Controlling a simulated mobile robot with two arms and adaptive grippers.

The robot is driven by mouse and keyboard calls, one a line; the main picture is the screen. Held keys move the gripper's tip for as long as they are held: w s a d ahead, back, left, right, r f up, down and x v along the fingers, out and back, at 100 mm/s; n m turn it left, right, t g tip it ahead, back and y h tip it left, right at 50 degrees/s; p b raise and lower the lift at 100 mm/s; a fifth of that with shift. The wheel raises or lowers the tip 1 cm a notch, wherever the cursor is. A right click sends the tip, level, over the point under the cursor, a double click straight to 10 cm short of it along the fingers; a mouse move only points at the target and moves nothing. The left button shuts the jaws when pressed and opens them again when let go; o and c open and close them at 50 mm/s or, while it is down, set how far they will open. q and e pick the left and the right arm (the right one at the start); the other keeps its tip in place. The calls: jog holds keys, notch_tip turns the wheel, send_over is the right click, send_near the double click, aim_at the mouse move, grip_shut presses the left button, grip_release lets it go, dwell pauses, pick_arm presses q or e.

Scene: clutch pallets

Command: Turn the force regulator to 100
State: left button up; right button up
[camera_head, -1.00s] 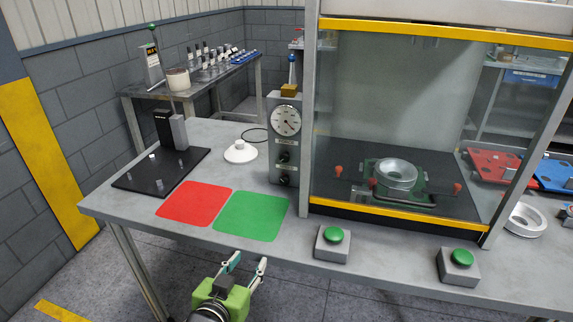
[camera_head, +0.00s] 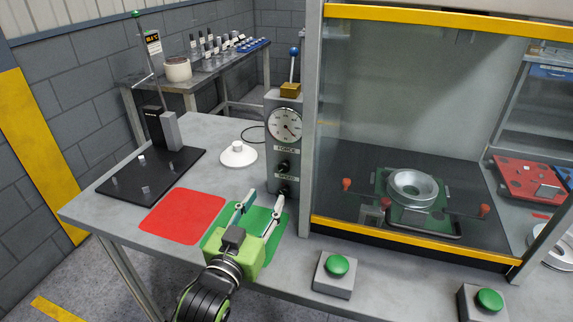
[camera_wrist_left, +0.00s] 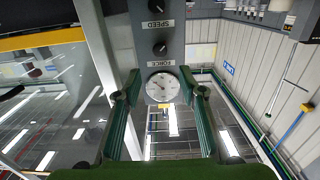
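The force regulator is a black knob (camera_head: 283,166) under the FORCE label on a grey control column (camera_head: 272,130). A round white dial (camera_head: 285,125) sits above it, its reading too small to tell. A second black knob (camera_head: 284,189) sits below, by the SPEED label. In the left wrist view, the column appears upside down, with the force knob (camera_wrist_left: 159,47) above the dial (camera_wrist_left: 162,87). My left gripper (camera_head: 263,203) is open and empty, over the green square in front of the column, apart from the knobs. My right gripper is out of view.
A red square (camera_head: 183,216) and a green square (camera_head: 213,240) mark the table. Green push buttons (camera_head: 338,265) (camera_head: 490,299) stand at the front edge.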

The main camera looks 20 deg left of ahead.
pick_arm(q)
send_near(283, 168)
jog(key=w, duration=0.2)
jog(key=w+p, duration=0.1)
jog(key=w, duration=0.4)
jog(key=shift+w+d, duration=0.15)
jog(key=shift+w, duration=0.9)
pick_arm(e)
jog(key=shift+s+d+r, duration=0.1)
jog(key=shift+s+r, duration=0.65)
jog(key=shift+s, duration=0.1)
pick_arm(q)
grip_shut()
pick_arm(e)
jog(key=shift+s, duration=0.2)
